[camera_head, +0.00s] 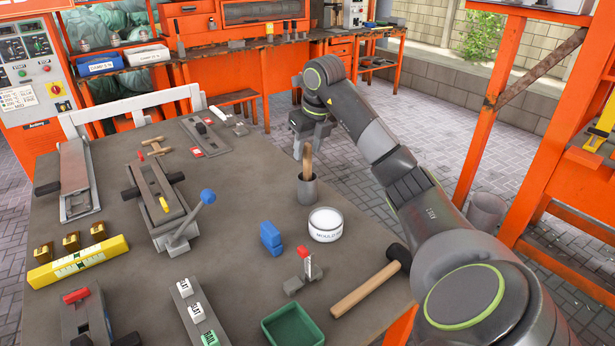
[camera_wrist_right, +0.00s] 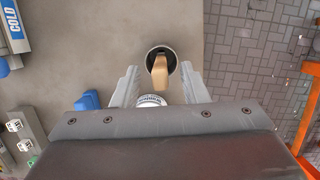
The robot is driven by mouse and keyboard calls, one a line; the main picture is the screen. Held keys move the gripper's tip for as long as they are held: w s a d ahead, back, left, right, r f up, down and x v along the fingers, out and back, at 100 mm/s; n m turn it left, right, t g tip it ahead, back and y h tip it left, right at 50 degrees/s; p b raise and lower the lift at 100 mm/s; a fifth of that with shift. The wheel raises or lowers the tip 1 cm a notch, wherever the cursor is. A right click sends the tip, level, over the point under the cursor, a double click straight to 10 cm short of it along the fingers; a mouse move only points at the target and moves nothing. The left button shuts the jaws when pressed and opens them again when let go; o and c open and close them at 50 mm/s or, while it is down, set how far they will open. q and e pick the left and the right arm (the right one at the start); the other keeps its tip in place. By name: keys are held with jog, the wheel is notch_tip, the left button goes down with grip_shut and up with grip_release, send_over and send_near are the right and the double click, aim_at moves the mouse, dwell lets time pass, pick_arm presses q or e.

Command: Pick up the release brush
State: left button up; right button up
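The release brush (camera_head: 308,158) stands in a dark grey cup (camera_head: 307,190) near the table's right edge, with its wooden handle up and slightly tilted. Its bristle end is hidden in the cup. In the right wrist view the brush handle (camera_wrist_right: 160,73) points toward the camera, with the cup (camera_wrist_right: 152,50) beyond it. My right gripper (camera_head: 302,148) is above and behind the cup. In the wrist view its two fingers are spread, one on each side of the handle, with gaps on both sides. My left gripper is out of view.
A white round tub (camera_head: 325,225) stands close to the cup, with blue blocks (camera_head: 271,238) to its left. A hammer (camera_head: 368,287) and a green tray (camera_head: 292,329) lie nearer. A clamp with a blue-knobbed lever (camera_head: 207,197) is further left. Bare tabletop lies left of the cup.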

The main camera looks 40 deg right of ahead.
aim_at(306, 156)
jog(key=x, duration=0.3)
jog(key=shift+f, duration=0.25)
jog(key=shift+c, duration=0.3)
grip_shut()
jog(key=shift+r, duration=0.1)
